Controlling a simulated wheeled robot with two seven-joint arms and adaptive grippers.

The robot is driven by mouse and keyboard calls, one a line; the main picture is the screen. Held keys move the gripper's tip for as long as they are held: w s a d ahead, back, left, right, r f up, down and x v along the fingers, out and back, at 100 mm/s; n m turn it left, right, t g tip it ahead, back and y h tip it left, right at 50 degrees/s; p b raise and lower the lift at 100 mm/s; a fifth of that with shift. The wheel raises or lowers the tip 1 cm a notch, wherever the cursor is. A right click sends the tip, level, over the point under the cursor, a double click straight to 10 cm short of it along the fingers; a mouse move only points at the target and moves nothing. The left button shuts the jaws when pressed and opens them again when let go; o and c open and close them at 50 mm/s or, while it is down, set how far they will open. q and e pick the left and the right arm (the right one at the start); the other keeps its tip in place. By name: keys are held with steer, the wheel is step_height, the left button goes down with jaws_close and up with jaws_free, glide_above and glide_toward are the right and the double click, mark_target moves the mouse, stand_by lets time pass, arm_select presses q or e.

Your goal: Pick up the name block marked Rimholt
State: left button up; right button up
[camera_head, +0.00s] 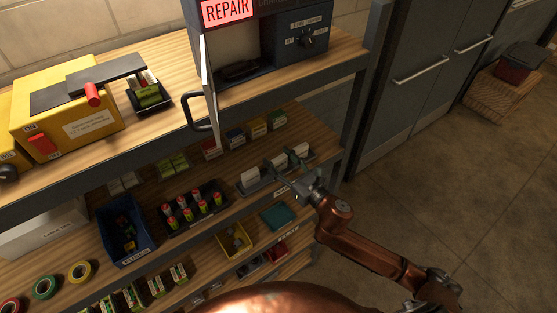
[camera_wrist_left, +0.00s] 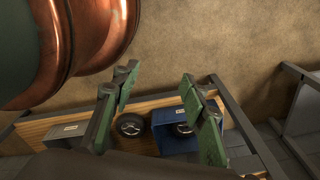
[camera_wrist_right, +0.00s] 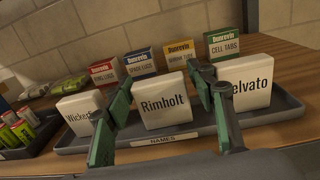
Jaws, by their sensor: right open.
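The white name block marked Rimholt (camera_wrist_right: 165,102) stands upright in the middle of a dark tray labelled NAMES (camera_wrist_right: 70,142). My right gripper (camera_wrist_right: 163,93) is open, its green fingers on either side of the block in the right wrist view. I cannot tell whether they touch it. In the head view my right gripper (camera_head: 287,166) is at the tray, with the Rimholt block (camera_head: 280,161) partly hidden by it. A block marked Wickers, cut off by a finger, (camera_wrist_right: 76,113) stands left; one ending "elvato" (camera_wrist_right: 248,85) stands right. My left gripper (camera_wrist_left: 158,105) is open and empty.
The upper shelf (camera_head: 345,50) overhangs behind. The left wrist view shows another blue bin (camera_wrist_left: 178,128) below.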

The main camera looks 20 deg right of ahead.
steer(key=shift+s+r, duration=0.1)
steer(key=shift+s, duration=0.15)
steer(key=shift+w, duration=0.25)
steer(key=c, duration=0.3)
steer(key=shift+s, duration=0.2)
steer(key=c, duration=0.5)
steer(key=shift+w, duration=0.1)
steer(key=shift+c, duration=0.8)
arm_select(q)
steer(key=shift+w+r, duration=0.15)
steer(key=shift+w, duration=0.9)
